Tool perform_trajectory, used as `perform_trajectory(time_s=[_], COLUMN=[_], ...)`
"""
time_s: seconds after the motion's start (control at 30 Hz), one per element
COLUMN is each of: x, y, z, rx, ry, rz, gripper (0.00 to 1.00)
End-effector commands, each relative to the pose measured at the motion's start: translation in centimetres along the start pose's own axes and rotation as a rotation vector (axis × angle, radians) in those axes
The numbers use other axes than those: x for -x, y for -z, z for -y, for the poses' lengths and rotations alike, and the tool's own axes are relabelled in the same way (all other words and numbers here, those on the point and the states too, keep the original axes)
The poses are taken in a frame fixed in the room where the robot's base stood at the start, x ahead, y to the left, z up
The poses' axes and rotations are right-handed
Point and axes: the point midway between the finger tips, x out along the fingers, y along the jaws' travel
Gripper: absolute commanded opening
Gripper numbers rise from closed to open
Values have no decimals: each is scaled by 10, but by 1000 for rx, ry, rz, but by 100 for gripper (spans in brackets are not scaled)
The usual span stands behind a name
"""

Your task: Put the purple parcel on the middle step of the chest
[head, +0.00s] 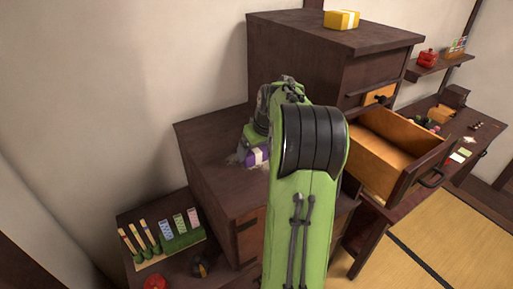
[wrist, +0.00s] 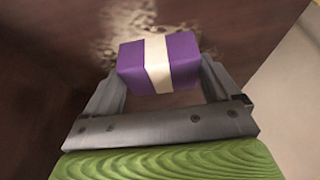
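The purple parcel (wrist: 183,62), with a cream band, sits between the two fingers of my gripper (wrist: 160,78) in the wrist view. It fills the gap, with a finger against each side. In the head view the parcel (head: 251,157) is at or just above the top of the middle step (head: 207,150) of the dark wooden chest. Whether its underside touches the step is hard to tell. My gripper (head: 247,147) is mostly hidden behind my green arm in the head view.
A yellow parcel (head: 342,19) lies on the top step. The low step holds a rack of coloured strips (head: 168,236) and a red object (head: 155,283). An open drawer (head: 393,150) juts out right of my arm. The wall stands close behind the middle step.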

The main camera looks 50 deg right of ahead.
Motion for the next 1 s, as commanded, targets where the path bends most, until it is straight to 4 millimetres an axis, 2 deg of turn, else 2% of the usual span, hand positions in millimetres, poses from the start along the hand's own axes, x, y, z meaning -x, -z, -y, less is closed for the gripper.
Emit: perform_trajectory(time_s=[0.03,0.07,0.27,0.37,0.47,0.6,0.73,0.83,1.0], x=[-1,-1,0,7,28,69,100,116,123], y=[-1,0,0,2,2,2,2,2,1], z=[0,0,0,0,-1,-1,-1,-1,0], rx=[0,0,0,-1,-1,-1,-2,-2,0], ry=[0,1,0,-1,-4,-5,-4,-1,0], rz=[1,1,1,-1,-4,-4,-2,-1,2], gripper=[96,100,100,100,100,100,100,100,100])
